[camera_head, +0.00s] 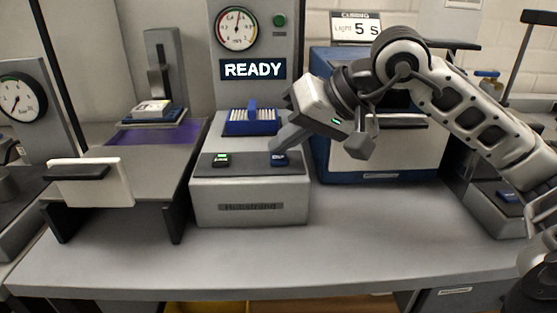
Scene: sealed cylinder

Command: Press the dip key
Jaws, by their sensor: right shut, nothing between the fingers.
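The grey machine (250,208) stands in the middle of the bench, with a green-lit key (221,160) on the left of its dark top panel and a blue key (279,159) on the right. Lettering on the keys is too small to read. A display above it reads READY (253,69). My right gripper (281,147) is shut and empty, its fingertips pointing down at the blue key. They are at or just above the key; I cannot tell if they touch. My left gripper is not in view.
A blue rack (250,122) sits behind the keys. A blue box-shaped unit (378,165) with a pale front stands at right, under a sign (355,28). A raised stand with a white-fronted handle (92,183) is at left. The bench front (240,258) is clear.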

